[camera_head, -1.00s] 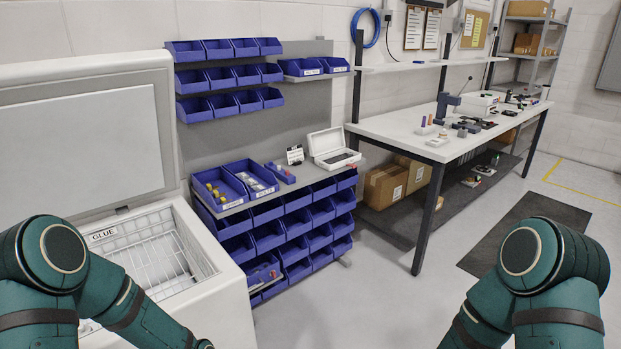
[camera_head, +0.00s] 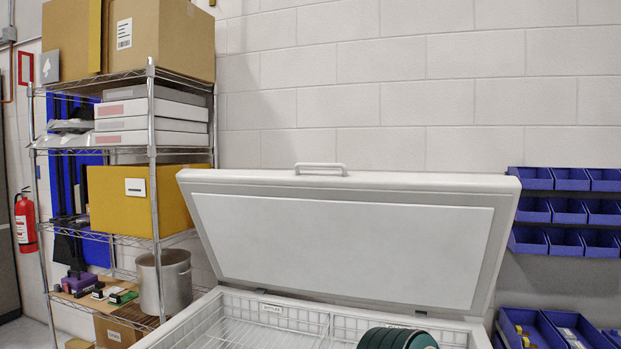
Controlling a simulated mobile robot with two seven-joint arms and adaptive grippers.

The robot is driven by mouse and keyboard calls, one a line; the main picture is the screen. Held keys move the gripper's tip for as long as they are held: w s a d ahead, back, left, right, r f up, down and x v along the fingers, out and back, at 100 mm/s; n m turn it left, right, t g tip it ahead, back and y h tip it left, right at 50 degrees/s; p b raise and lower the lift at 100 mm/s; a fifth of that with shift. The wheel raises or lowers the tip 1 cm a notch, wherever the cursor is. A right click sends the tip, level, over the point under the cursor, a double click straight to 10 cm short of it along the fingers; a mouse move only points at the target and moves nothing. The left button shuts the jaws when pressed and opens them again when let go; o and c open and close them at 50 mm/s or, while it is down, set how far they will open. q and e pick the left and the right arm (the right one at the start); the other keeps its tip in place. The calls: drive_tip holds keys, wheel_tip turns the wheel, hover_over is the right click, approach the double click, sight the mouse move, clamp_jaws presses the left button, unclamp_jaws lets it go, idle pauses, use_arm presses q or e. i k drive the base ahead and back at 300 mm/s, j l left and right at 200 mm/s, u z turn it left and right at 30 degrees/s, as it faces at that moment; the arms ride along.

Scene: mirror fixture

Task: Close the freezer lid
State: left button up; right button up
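The white chest freezer (camera_head: 183,330) stands in front of me at the bottom centre. Its lid (camera_head: 350,240) is raised and leans back toward the wall, with a handle (camera_head: 320,168) on its top edge. White wire baskets (camera_head: 260,325) show inside the open freezer. A green rounded part of my own arm shows at the bottom edge, in front of the freezer opening. Neither gripper is in view.
A wire shelf rack (camera_head: 152,150) with boxes and a metal pot (camera_head: 163,280) stands close to the left of the freezer. Blue bins (camera_head: 568,210) hang on the right, with more below. A fire extinguisher (camera_head: 25,220) is at the far left.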

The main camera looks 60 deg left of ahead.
sight(422, 243)
drive_tip(key=u, duration=1.75)
drive_tip(key=i+j+z, duration=0.3)
drive_tip(key=i+j, duration=0.25)
drive_tip(key=j, duration=0.05)
